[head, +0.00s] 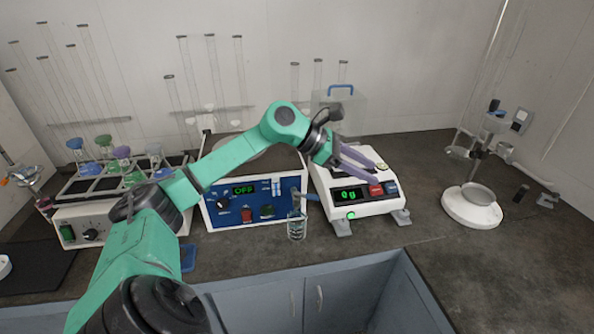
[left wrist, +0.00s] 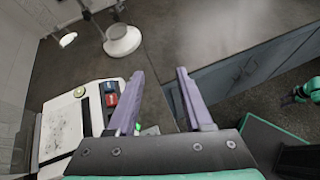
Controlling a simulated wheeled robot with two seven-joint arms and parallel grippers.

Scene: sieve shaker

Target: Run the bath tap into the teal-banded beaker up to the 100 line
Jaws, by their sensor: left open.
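The bath's blue front panel shows OFF in green. My left gripper (head: 372,162) is open and empty above the balance, to the right of and higher than the tap. Its two purple fingers stand apart in the left wrist view (left wrist: 160,74). My right gripper is not in view.
The white balance (head: 370,207) reads 0 g, right of the bath; it also shows in the left wrist view (left wrist: 65,125). A round white stand (head: 472,207) is farther right. A flask rack (head: 90,187) stands left.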

